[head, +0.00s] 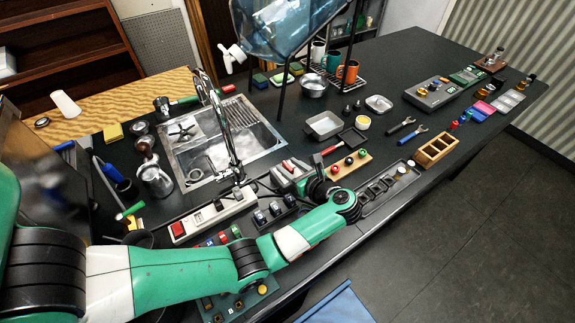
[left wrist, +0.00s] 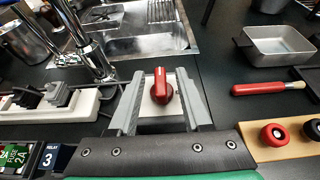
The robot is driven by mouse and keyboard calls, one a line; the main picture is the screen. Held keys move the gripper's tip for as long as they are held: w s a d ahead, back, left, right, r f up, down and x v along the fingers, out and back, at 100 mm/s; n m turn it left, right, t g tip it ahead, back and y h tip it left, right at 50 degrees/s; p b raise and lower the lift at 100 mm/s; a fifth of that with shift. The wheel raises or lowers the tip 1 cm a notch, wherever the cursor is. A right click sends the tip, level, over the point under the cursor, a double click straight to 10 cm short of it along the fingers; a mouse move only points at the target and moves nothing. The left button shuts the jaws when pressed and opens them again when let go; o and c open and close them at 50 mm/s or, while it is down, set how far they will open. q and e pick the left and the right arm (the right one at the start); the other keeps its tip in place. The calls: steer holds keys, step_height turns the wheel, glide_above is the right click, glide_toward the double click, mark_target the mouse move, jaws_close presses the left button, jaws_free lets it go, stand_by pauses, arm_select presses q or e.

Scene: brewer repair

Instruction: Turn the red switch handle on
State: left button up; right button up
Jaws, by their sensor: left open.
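The red switch handle (left wrist: 162,86) sits on a pale switch body (left wrist: 160,112) in the left wrist view. It points up and away in that picture. In the head view the handle (head: 288,165) shows just beyond my left wrist. My left gripper (left wrist: 158,96) is open, with one grey finger on each side of the switch. The handle stands between the fingers, and I cannot tell whether either finger touches the switch. My own wrist partly hides the gripper in the head view. My right gripper is in neither view.
A steel sink with a tall tap (head: 237,150) stands behind the switch. A power strip (head: 213,214) lies to its left. A wooden strip with coloured knobs (head: 347,164) and a red-handled brush (left wrist: 267,88) lie to its right. The bench's front edge is close.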

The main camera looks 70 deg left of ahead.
arm_select(q)
steer(key=shift+s+a+f, duration=0.1)
steer(key=shift+a+f, duration=0.2)
steer(key=shift+a, duration=0.35)
jaws_close()
steer(key=shift+r, duration=0.1)
